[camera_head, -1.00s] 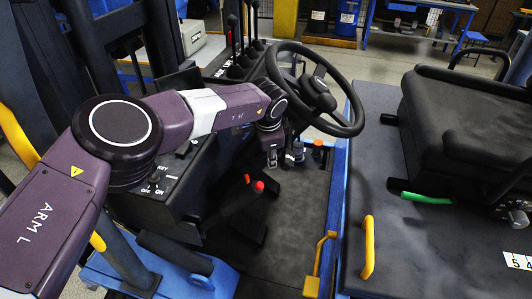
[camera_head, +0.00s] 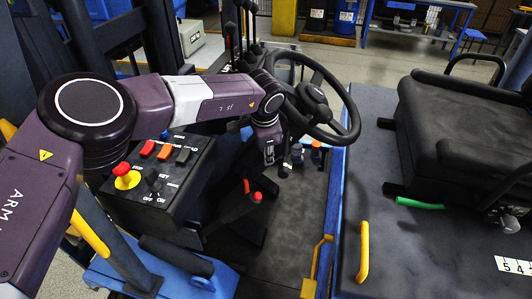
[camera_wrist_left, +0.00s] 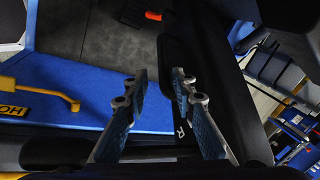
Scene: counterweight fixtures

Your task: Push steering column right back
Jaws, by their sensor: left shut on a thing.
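The black steering wheel (camera_head: 350,125) stands tilted on its steering column in the middle of the head view, with its hub (camera_head: 312,92) facing the seat. My left arm reaches across to the wheel's left side, and its wrist hides part of the rim and most of the column. My left gripper (camera_head: 276,163) points down just below and left of the wheel. My right gripper is out of view.
A control box (camera_head: 150,190) with a red stop button and switches stands under my left arm. Black levers (camera_head: 240,40) rise behind the wheel. The black seat (camera_head: 470,110) is at right. A yellow handle (camera_head: 363,250) sits on the grey deck. The footwell floor (camera_head: 300,220) is open.

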